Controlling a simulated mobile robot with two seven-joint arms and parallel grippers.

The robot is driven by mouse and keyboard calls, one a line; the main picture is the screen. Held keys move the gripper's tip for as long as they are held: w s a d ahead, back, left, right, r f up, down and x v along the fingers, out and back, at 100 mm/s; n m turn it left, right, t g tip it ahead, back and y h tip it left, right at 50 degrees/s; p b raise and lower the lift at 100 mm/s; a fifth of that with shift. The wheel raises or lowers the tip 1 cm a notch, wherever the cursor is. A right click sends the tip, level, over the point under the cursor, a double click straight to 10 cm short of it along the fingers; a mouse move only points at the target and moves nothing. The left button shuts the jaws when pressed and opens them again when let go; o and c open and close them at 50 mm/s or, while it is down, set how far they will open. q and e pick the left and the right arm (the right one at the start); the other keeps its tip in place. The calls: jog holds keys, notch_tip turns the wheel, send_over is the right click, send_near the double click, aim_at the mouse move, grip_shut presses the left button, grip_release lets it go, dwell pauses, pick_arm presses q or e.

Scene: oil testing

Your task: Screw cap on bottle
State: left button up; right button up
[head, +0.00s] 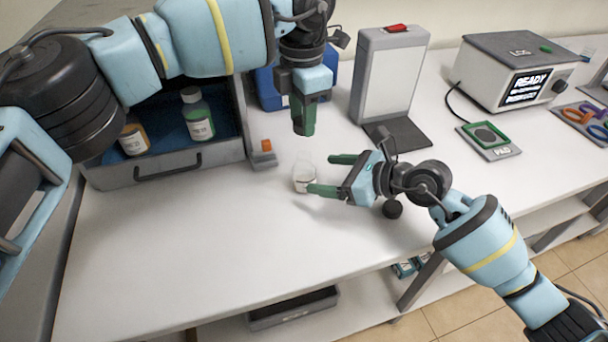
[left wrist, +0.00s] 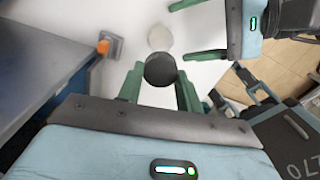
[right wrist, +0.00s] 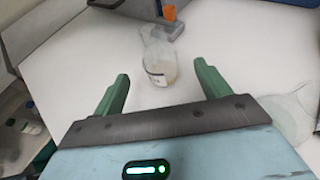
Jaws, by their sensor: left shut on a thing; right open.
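The clear bottle (head: 303,182) with a pale label stands upright and open on the white table. It shows in the right wrist view (right wrist: 160,65) and from above in the left wrist view (left wrist: 160,37). My left gripper (head: 304,130) points down above the table, close to the bottle and higher than it. It is shut on a dark round cap (left wrist: 161,70), which its fingers hide in the head view. Cap and bottle are apart. My right gripper (head: 328,175) lies low, open and empty. Its fingertips (right wrist: 162,80) point at the bottle, which stands just ahead of the gap between them.
A grey drawer unit (head: 170,172) with an orange-labelled bottle (head: 134,138) and a green-labelled bottle (head: 198,116) stands at left. A small grey block with an orange top (head: 265,147) sits beside it. A panel stand (head: 390,75) and tester (head: 520,75) are behind. The front table is clear.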

jog(key=shift+x, duration=3.15)
jog(key=c, duration=1.5)
pick_arm(q)
send_over(303, 155)
jog(key=shift+f, duration=2.5)
jog(key=shift+s+f, duration=0.1)
jog(key=shift+f, duration=0.05)
jog(key=shift+f, duration=0.75)
jog(key=shift+f, duration=0.6)
